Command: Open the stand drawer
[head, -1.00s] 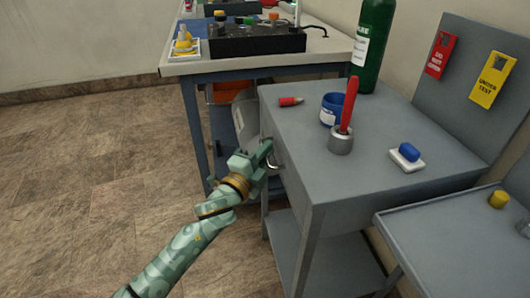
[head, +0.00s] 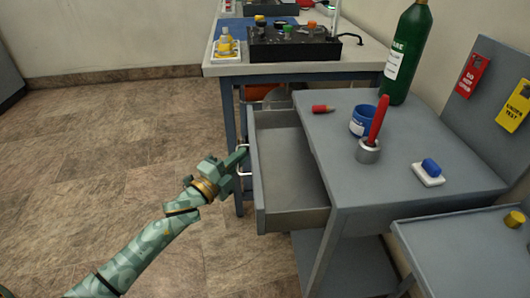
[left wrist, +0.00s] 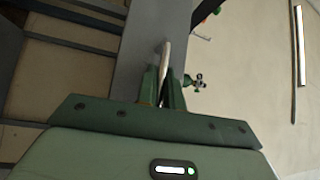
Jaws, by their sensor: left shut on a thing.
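The grey stand (head: 425,150) is right of centre in the head view. Its drawer (head: 292,215) is pulled well out to the left, and its inside shows empty. My left gripper (head: 240,156) is at the drawer's front, shut on the drawer handle (head: 243,172), a pale metal bar. In the left wrist view the handle (left wrist: 165,58) stands between the fingers (left wrist: 162,88), against the grey drawer front (left wrist: 140,45). My right gripper is not in view.
On the stand are a red-tipped item (head: 323,109), a blue jar (head: 363,121), a red-handled brush in a metal cup (head: 368,151), a white-and-blue block (head: 428,173) and a green bottle (head: 406,55). A workbench (head: 300,68) stands behind. The floor at left is clear.

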